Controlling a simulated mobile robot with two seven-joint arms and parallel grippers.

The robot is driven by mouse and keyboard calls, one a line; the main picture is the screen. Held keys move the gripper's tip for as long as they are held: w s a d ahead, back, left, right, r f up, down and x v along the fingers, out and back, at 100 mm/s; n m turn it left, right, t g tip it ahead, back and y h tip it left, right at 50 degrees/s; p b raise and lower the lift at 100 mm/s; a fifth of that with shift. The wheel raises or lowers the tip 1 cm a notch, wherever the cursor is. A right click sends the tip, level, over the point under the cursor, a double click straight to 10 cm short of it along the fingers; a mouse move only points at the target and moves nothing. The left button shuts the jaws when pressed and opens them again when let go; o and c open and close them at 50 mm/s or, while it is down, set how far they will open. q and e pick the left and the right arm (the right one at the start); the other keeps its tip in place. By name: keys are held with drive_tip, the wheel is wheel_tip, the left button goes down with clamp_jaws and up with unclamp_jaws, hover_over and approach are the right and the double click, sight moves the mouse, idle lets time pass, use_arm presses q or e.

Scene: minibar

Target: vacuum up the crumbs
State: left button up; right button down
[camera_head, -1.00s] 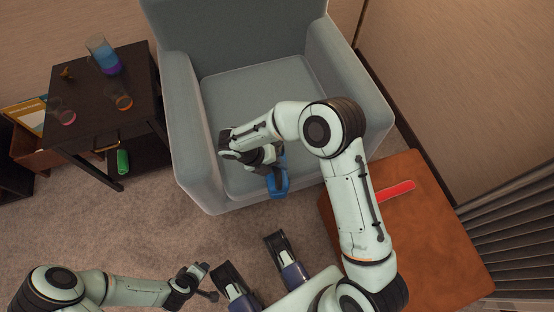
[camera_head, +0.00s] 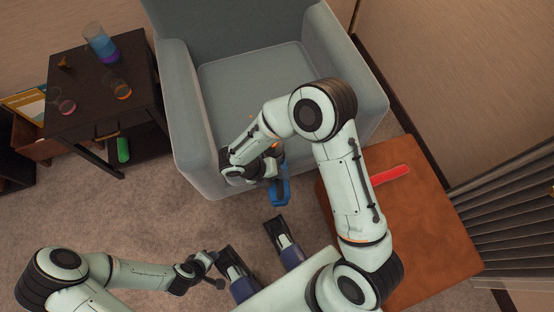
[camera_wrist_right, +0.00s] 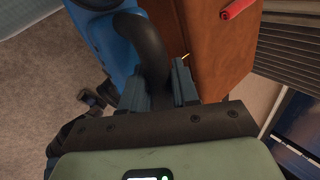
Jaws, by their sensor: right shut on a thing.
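The blue handheld vacuum (camera_head: 280,191) hangs from my right gripper (camera_head: 268,165) in front of the armchair's seat. In the right wrist view, my right gripper (camera_wrist_right: 160,88) is shut on the vacuum's black handle (camera_wrist_right: 152,48), beside its blue body (camera_wrist_right: 112,40). The seat of the grey-blue armchair (camera_head: 255,80) is partly hidden by my right arm. Tiny specks, possibly crumbs, show on the seat near that arm, too small to be sure of. My left gripper (camera_head: 212,270) is low over the carpet, its fingers apart and empty.
A brown leather ottoman (camera_head: 430,220) with a red stick-like object (camera_head: 390,175) stands at the right. A dark side table (camera_head: 95,95) holds several glasses at the left, with a green object (camera_head: 123,150) on its lower shelf. Carpet lies between.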

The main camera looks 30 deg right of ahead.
drive_tip(key=shift+s+a+r, duration=0.1)
drive_tip(key=shift+s+a, duration=0.15)
drive_tip(key=shift+s, duration=0.35)
drive_tip(key=shift+s+a, duration=0.25)
drive_tip(key=shift+s, duration=0.3)
drive_tip(key=shift+a, duration=0.2)
drive_tip(key=shift+w+a, duration=0.9)
drive_tip(key=shift+a, duration=1.15)
drive_tip(key=shift+w+d+b, duration=0.6)
drive_tip(key=shift+w+d, duration=2.05)
drive_tip(key=shift+w, duration=3.45)
use_arm(q)
drive_tip(key=s+d+r+g+p, duration=0.1)
drive_tip(key=s+d+r+p, duration=0.1)
drive_tip(key=s+r+p, duration=0.2)
drive_tip(key=shift+s+d+r+g+h+p, duration=0.2)
drive_tip(key=shift+s+r+g+h+p, duration=0.15)
drive_tip(key=shift+s, duration=0.35)
use_arm(e)
wheel_tip(320, 180, up, 6)
drive_tip(key=shift+r, duration=0.15)
drive_tip(key=shift+w, duration=0.1)
